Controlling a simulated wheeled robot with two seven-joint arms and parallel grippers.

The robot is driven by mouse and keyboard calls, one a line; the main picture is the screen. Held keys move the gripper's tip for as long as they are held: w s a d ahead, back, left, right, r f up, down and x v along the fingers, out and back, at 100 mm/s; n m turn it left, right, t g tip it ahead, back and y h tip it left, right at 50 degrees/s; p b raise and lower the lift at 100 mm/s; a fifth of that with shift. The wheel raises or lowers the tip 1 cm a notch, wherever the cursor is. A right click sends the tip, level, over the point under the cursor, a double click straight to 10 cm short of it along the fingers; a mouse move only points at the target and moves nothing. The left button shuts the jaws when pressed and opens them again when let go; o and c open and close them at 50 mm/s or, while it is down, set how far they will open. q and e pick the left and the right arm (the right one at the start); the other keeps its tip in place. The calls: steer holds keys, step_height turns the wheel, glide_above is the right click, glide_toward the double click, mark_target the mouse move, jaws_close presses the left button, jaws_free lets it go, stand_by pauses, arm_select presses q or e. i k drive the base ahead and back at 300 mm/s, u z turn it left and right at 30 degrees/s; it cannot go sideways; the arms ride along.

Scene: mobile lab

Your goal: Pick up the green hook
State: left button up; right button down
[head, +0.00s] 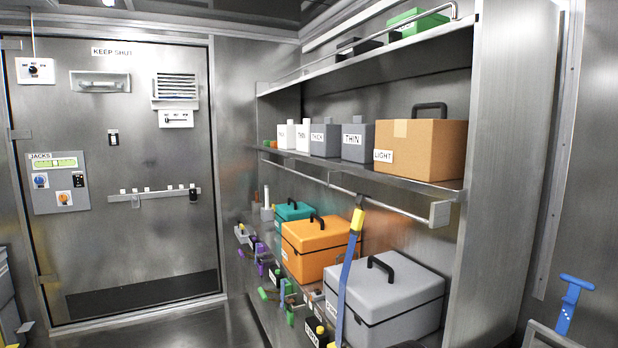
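I cannot make out a clear green hook. Several small green pieces show near the lower shelf, among other small coloured pieces. One green piece (263,293) is at the left, and another (290,318) hangs or lies lower, near the shelf's front edge. They are too small for me to tell whether either is a hook. Neither of my grippers shows in the head view.
The lower shelf holds a teal case (291,212), an orange case (318,250) and a grey case (400,300). A blue bar with a yellow top (348,265) stands before them. A cardboard box (425,148) is above. Open floor (190,330) lies before the door (130,230).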

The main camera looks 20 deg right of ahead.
mark_target(290, 313)
steer(key=u, duration=0.05)
steer(key=k, duration=0.6)
steer(key=u, duration=0.5)
steer(key=i, duration=1.3)
steer(key=u, duration=0.4)
steer(key=i, duration=1.85)
steer(key=z, duration=0.85)
steer(key=i, duration=0.95)
steer(key=z, duration=1.5)
steer(key=i, duration=0.55)
steer(key=z, duration=0.4)
